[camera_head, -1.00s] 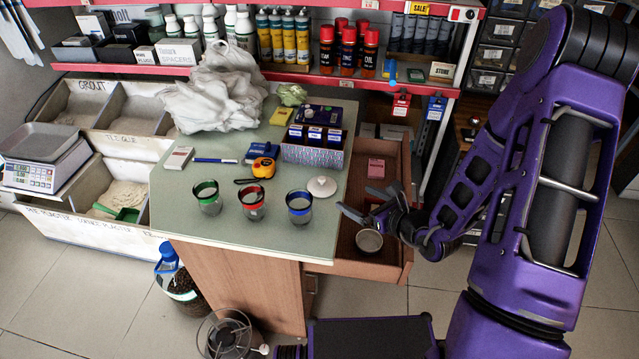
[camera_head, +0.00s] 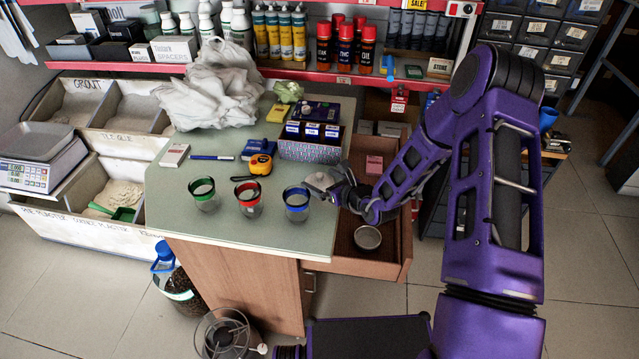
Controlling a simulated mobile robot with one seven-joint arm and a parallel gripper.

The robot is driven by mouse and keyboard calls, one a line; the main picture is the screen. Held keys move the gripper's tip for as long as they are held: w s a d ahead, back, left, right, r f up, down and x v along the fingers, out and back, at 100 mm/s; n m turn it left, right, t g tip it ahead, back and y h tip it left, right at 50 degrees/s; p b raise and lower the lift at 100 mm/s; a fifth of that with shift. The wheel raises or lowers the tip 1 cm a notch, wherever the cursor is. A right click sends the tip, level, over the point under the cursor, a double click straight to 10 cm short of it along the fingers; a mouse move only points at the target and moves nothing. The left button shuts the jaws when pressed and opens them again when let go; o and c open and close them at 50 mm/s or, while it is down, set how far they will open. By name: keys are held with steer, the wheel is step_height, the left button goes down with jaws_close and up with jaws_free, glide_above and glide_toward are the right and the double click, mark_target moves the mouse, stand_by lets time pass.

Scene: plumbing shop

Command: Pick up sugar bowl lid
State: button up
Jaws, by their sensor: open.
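The sugar bowl lid (camera_head: 319,181) is a small pale round lid. It lies on the green counter top near its right edge, just behind the blue-rimmed glass. My gripper (camera_head: 329,188) is open at the lid, with its fingers around or just beside its right side. The fingers and wrist hide part of the lid, and I cannot tell whether they touch it. A round metal bowl (camera_head: 368,238), likely the sugar bowl, sits in the open drawer below my wrist.
Glasses with a blue rim (camera_head: 297,203), a red rim (camera_head: 248,198) and a green rim (camera_head: 203,193) stand left of my gripper. A patterned box (camera_head: 310,151) stands close behind the lid. The open drawer (camera_head: 395,268) juts out right of the counter (camera_head: 225,225).

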steer(key=shift+w+a+f, duration=0.25)
steer(key=shift+w+a, duration=0.1)
steer(key=shift+w, duration=0.2)
steer(key=c, duration=0.8)
steer(key=shift+s+f, duration=0.15)
steer(key=shift+f, duration=0.05)
jaws_close()
